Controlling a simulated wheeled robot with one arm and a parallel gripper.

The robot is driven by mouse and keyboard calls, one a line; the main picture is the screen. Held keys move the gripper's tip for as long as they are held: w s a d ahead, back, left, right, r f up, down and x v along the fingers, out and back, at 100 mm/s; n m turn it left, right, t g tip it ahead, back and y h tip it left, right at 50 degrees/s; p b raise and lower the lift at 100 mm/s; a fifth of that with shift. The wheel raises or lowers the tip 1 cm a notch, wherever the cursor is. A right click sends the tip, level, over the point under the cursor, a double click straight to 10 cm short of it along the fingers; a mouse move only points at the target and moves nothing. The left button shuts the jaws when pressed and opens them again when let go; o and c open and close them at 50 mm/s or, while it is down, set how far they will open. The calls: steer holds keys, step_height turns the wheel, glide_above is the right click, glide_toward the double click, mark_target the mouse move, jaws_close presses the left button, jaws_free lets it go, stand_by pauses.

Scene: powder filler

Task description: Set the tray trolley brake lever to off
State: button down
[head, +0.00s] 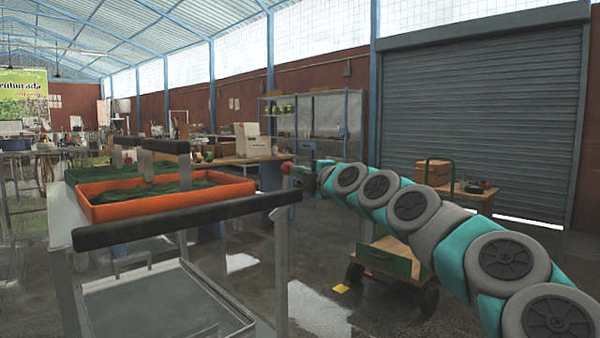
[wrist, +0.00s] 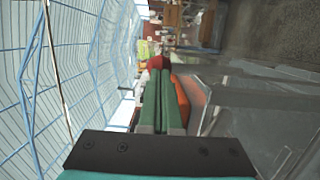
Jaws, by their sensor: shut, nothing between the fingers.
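The tray trolley has a black padded push bar (head: 185,217) on a metal frame at the left of the head view. Beyond the bar is an orange tray (head: 155,208) with dark green contents; it also shows in the wrist view (wrist: 183,100). My gripper (head: 303,177) is raised just right of the far end of the push bar in the picture. In the wrist view its two green fingers (wrist: 164,85) are together, with nothing between them. A red patch shows at the fingertips; I cannot tell whether they touch it. I cannot make out the brake lever or its setting.
A low green cart (head: 390,262) with wheels stands on the floor below my arm. A wooden table (head: 465,192) with a cardboard box (head: 433,173) is behind it. A grey roller shutter (head: 480,110) closes the back right. Open floor lies between trolley and cart.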

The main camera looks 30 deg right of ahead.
mark_target(287, 164)
steer(key=shift+w+a+r+g+b, duration=0.15)
steer(key=shift+w+r+g, duration=0.1)
steer(key=shift+w, duration=0.3)
steer(key=shift+w+a+r+g+b, duration=0.1)
steer(key=shift+w+a+r+g, duration=0.15)
steer(key=shift+w, duration=0.35)
steer(key=shift+w+a+r+g+b, duration=0.1)
steer(key=shift+w+r+g, duration=0.15)
steer(key=shift+w, duration=0.3)
